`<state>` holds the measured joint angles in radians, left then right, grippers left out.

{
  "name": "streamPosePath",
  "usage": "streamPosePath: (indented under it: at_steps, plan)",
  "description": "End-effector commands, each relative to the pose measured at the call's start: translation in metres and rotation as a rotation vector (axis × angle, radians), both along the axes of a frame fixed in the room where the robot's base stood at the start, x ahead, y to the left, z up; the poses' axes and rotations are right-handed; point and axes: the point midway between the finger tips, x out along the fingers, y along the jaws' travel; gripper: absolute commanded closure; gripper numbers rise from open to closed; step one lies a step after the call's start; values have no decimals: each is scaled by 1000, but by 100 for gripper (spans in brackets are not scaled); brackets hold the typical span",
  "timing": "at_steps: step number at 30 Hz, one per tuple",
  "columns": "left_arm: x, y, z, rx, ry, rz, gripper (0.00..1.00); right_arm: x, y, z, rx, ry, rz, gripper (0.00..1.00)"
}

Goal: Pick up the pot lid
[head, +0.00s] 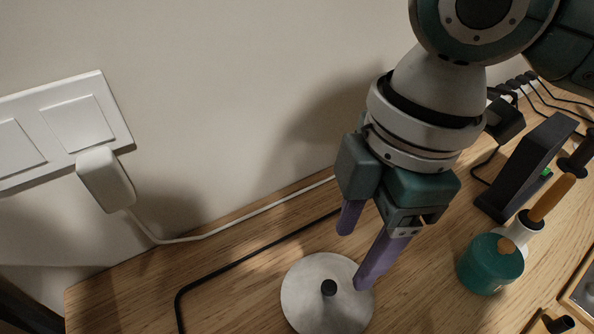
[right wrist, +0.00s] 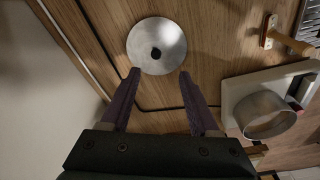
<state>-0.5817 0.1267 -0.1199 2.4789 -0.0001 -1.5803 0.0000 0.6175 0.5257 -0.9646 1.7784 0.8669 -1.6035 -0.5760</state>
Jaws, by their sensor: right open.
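The pot lid (head: 312,299) is a round, flat grey metal disc with a small black knob (head: 329,288) at its middle. It lies on the wooden table top. It also shows in the right wrist view (right wrist: 172,58), just beyond the fingertips. My right gripper (head: 358,256) is open and empty, with its purple fingers pointing down above the lid's far edge. In the right wrist view the two fingers (right wrist: 158,76) are spread apart, with the knob ahead of the gap between them. My left gripper is not in view.
A black cable (head: 240,262) and a white cable (head: 230,225) run along the table's wall side. A teal pot (head: 490,266) and a black stand (head: 525,168) are at the right. The right wrist view shows a metal ring (right wrist: 265,115) on a pale base.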

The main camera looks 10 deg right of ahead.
Motion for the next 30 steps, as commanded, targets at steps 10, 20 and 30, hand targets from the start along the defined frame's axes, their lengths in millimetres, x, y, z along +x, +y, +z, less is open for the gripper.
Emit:
streamPosePath:
  at_steps: [10,20,30]
  plan:
    - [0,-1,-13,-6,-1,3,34,2,3,-45,-7,4,6,38]
    - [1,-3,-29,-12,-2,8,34,7,13,-89,-8,4,5,38]
    - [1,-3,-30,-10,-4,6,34,7,14,-97,-7,0,7,38]
